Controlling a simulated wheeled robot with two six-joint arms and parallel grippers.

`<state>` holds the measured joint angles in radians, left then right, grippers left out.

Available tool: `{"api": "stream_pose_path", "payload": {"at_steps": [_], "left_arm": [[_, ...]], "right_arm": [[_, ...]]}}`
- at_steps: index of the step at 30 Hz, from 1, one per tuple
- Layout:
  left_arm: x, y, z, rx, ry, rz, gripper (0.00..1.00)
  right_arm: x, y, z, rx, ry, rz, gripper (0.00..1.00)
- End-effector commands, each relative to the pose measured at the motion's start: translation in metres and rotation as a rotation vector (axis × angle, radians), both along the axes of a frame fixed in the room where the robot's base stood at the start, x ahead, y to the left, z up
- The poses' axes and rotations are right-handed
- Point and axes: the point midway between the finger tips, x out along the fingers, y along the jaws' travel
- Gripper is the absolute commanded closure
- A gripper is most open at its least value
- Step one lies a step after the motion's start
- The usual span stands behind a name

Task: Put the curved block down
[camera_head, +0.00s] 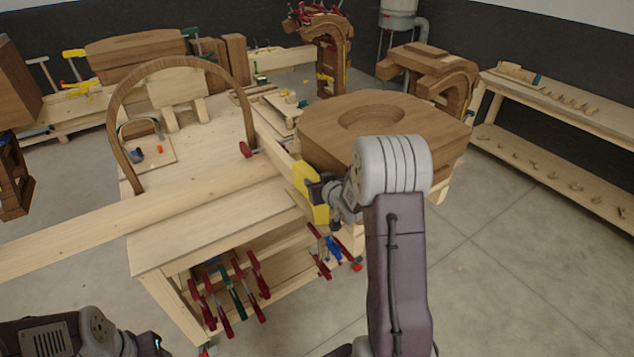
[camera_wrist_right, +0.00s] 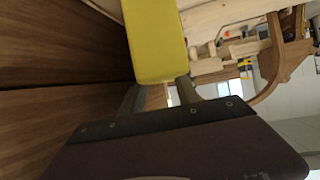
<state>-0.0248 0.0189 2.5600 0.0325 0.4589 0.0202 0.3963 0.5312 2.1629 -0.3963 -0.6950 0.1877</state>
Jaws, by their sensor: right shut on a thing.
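The yellow block (camera_head: 311,190), which I take to be the curved block, is held by my right gripper (camera_head: 322,192) at the right end of the workbench. Its edge looks bent in the head view. In the right wrist view the yellow block (camera_wrist_right: 155,40) sits between the finger ends of my right gripper (camera_wrist_right: 160,90), which is shut on it. The fingers hide part of it. I cannot tell whether it touches the bench. Only part of my left arm shows at the lower left; its gripper is out of view.
A thick brown wooden form (camera_head: 395,137) with a round hollow stands close beside my right gripper. A wooden arch (camera_head: 183,62) stands on the workbench (camera_head: 215,215), and a long board (camera_head: 95,237) lies across it. Red-handled clamps (camera_head: 240,290) hang below.

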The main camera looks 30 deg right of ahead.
Motion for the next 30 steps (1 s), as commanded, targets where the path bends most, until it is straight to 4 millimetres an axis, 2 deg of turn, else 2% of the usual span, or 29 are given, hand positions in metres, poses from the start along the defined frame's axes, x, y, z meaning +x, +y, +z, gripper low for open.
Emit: {"api": "stream_pose_path", "payload": {"at_steps": [8,14,15,16,17,30], "left_arm": [[0.0001,-0.0001,0.002,0.0,0.0,0.0,0.43],[0.0,0.0,-0.005,0.0,0.0,0.0,0.43],[0.0,0.0,-0.0031,0.0,0.0,0.0,0.43],[0.0,0.0,-0.0029,0.0,0.0,0.0,0.43],[0.0,0.0,-0.0028,0.0,0.0,0.0,0.43],[0.0001,0.0,0.0026,0.0,0.0,0.0,0.43]], "right_arm": [[0.0007,-0.0003,-0.0029,-0.003,-0.006,0.0,1.0],[0.0007,-0.0003,-0.0095,-0.002,-0.006,0.0,1.0],[0.0001,-0.0001,-0.0086,-0.001,-0.002,0.0,0.51],[0.0001,-0.0001,-0.0084,-0.001,-0.002,0.0,0.43],[0.0001,-0.0001,-0.0084,-0.001,-0.002,0.0,0.4],[-0.0005,-0.0004,-0.0056,-0.001,-0.004,-0.001,0.4]]}}
